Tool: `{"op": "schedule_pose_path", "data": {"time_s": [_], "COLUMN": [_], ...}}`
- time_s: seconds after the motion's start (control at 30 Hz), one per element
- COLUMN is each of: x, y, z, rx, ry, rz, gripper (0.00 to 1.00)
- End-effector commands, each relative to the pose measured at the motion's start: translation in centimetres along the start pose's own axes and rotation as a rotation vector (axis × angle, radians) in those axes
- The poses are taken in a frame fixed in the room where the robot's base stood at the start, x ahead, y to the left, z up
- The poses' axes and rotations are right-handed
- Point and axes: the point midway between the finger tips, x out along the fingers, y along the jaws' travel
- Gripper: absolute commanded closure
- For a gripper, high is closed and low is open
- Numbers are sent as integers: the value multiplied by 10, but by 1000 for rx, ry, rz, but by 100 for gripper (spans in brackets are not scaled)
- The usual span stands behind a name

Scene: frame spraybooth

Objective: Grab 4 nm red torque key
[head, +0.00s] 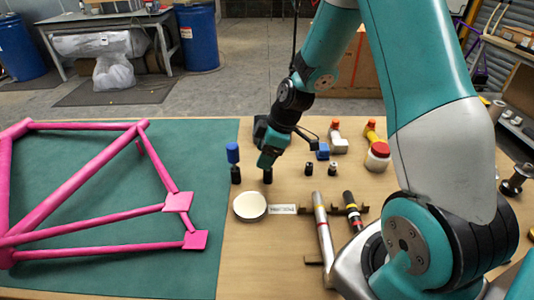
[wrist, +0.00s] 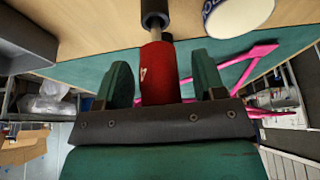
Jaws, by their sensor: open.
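The red torque key (wrist: 160,72) shows in the wrist view, with a red grip and a dark lower end. It lies between the two teal fingers of my gripper (wrist: 162,82), which are open, with a gap on each side. In the head view my gripper (head: 268,160) points down over the bench, and it hides the key's red part. Only a dark piece (head: 267,177) shows below the fingers.
A blue-topped key (head: 233,155) stands close to the left of my gripper. Small dark sockets (head: 309,170) and a blue piece (head: 322,151) are to the right. A white bowl (head: 250,206) and a label card (head: 283,209) are in front. A pink frame (head: 90,185) fills the left.

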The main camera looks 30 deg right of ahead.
Motion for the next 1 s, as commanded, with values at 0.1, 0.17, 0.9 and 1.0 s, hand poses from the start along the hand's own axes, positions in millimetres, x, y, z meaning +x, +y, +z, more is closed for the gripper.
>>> {"op": "schedule_pose_path", "data": {"time_s": [0.1,0.17,0.9,1.0], "x": [0,0,-26,-45], "y": [0,0,1,2], "z": [0,0,-11,-19], "rx": [0,0,-2,-3], "ry": [0,0,1,3], "rz": [0,0,5,7], "gripper": [41,55,92,92]}}
